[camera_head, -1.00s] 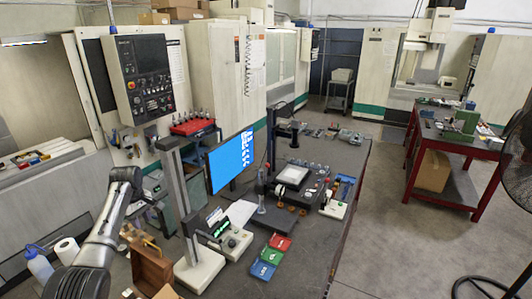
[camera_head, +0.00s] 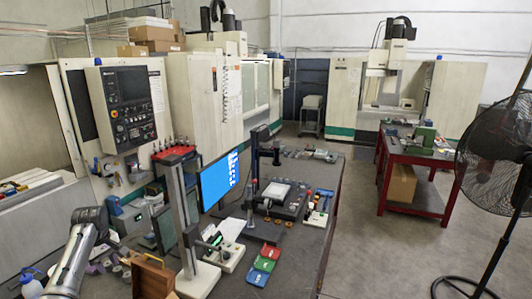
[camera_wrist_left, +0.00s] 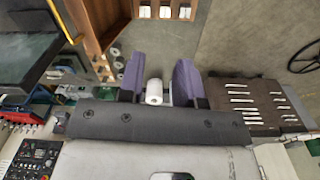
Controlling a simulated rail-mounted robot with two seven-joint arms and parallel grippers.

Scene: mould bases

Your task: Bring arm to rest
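My left arm (camera_head: 72,262) comes in at the lower left of the head view, with its bent joint above the bench. In that view its gripper is hard to make out; pale purple bits beside the arm may be its fingers. In the left wrist view, the left gripper (camera_wrist_left: 158,76) has two purple fingers standing apart, so it is open. A white roll (camera_wrist_left: 154,92) shows between them in the picture; I see no finger pressing on it. My right arm and gripper are in neither view.
A wooden box (camera_head: 153,277) stands on the bench right of my left arm. A height stand (camera_head: 199,277), a blue-screened monitor (camera_head: 219,181) and colored trays (camera_head: 264,262) stand farther right. A white bottle (camera_head: 32,286) is left of the arm. A fan (camera_head: 497,155) stands at right; open floor lies before it.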

